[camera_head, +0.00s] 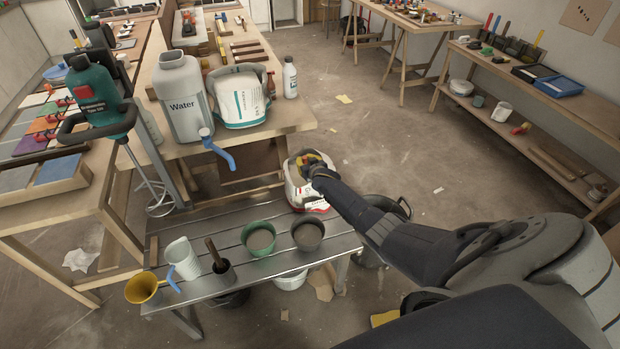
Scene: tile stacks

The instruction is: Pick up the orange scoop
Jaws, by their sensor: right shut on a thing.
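My right arm reaches in from the right, and its gripper (310,165) is at the mouth of an open white bag with red markings (305,197). A small orange-yellow piece, which looks like the orange scoop (301,158), shows at the fingers. The gripper is shut on it. The rest of the scoop is hidden by the fingers and the bag, and I cannot tell whether it is clear of the bag's contents. The bag stands upright behind the metal bench. My left gripper is not in view.
A water container (180,100) and another bag (240,97) stand on the wooden table behind. A mixer (98,100) hangs left.

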